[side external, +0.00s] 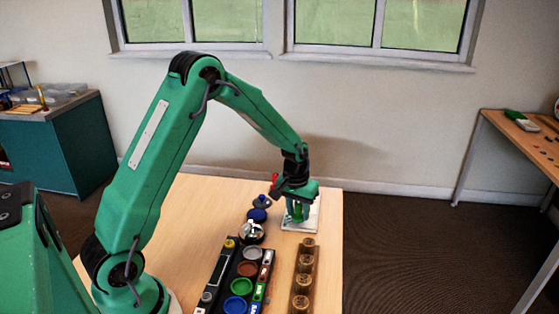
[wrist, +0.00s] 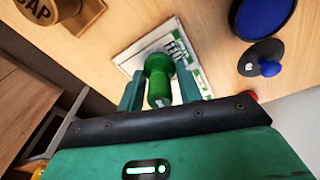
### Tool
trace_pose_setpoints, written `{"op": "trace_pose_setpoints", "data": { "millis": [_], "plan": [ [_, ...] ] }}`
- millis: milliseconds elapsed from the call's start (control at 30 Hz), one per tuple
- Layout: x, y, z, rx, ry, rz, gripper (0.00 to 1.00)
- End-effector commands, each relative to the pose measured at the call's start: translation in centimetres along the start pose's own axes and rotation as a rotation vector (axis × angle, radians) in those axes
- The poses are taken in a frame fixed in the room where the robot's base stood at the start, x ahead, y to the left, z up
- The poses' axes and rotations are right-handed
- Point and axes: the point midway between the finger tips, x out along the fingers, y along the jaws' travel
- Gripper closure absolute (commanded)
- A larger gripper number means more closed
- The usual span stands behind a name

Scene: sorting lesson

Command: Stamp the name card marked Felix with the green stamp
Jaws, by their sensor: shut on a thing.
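My gripper (wrist: 158,92) is shut on the green stamp (wrist: 158,75), which stands between its two fingers. In the side view my gripper (side external: 297,210) is low over the white name card (side external: 300,226) on the table. In the wrist view the name card (wrist: 133,60) has green edging and dark letters that begin "FE"; the stamp and fingers hide part of it. The stamp is over the card, but I cannot tell whether its bottom touches the card.
A blue ink pad (wrist: 262,18) and its dark lid with a blue knob (wrist: 267,67) lie beside the card. A wooden rack (side external: 317,262) of several round wooden pieces stands in front.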

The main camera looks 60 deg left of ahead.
Motion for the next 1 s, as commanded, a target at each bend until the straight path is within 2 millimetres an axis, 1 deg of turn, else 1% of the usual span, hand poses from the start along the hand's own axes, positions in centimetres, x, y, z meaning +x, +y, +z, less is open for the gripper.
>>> {"op": "trace_pose_setpoints", "data": {
  "millis": [1000],
  "plan": [
    [0.56, -0.02, 0.06, 0.000, 0.000, 0.000, 0.80]
  ]
}}
